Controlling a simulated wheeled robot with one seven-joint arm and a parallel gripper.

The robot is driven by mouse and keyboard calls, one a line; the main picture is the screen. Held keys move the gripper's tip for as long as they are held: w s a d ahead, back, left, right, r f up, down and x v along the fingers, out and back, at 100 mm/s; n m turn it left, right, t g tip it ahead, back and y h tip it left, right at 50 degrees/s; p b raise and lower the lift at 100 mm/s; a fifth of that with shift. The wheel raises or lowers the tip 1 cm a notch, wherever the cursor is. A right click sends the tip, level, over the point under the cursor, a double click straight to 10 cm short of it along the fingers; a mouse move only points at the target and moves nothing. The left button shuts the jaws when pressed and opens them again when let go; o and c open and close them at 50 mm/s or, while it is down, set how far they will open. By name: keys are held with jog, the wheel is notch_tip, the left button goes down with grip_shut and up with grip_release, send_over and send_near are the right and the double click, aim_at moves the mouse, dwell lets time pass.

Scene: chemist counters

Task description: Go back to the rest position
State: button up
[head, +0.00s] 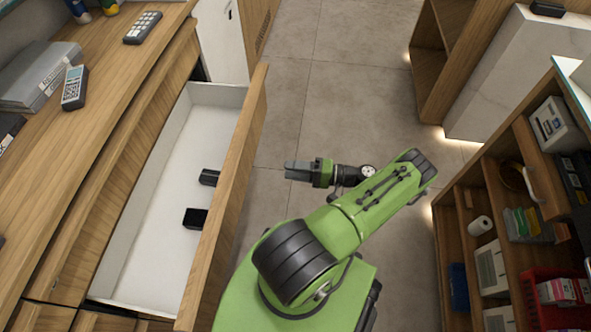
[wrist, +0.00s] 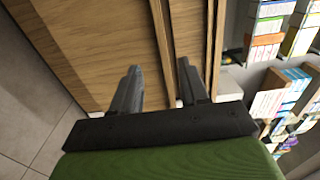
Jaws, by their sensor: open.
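My green arm is folded over the floor to the right of an open drawer. My gripper (head: 292,170) points left in the head view, above the floor and a little right of the drawer's front panel (head: 228,205). In the wrist view my gripper (wrist: 160,80) shows two dark fingers apart with nothing between them. Wooden panels (wrist: 100,40) lie beyond the fingers. Whether the gripper touches the drawer front cannot be told for certain, but a gap shows in the head view.
The open white drawer (head: 150,215) holds two small black items (head: 195,218). A wooden counter (head: 95,110) with a grey binder (head: 40,78) and a calculator (head: 143,27) is on the left. Shelves with goods (head: 480,225) stand on the right. Tiled floor (head: 345,70) lies clear ahead.

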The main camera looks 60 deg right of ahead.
jog(key=shift+s+d, duration=0.1)
jog(key=shift+s, duration=0.15)
dwell(0.4)
